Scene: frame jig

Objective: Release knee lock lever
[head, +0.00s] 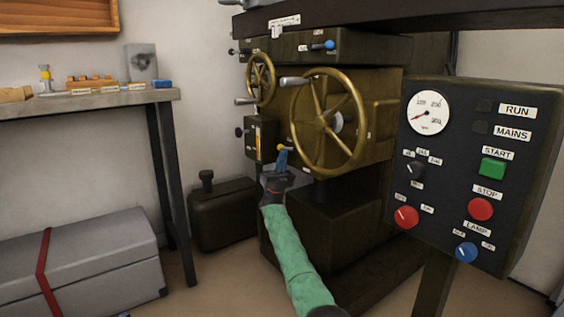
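A milling-type machine with brass handwheels (328,120) stands in the middle of the head view. My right gripper (279,172), on a green-sleeved arm, is at the machine's front, below the large handwheel. A small lever with a blue grip (282,158) and a yellowish end shows right at its fingertips. I cannot tell whether the fingers are closed on it or only beside it. No label naming the knee lock lever is readable. Another blue-knobbed lever (328,45) sits higher on the machine. My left gripper is not in view.
A control panel (470,170) with a gauge and coloured buttons stands close at the right. A workbench (90,101) with small parts is at the left, with a grey case (75,250) strapped in red below. A dark can (222,212) stands on the floor beside the machine.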

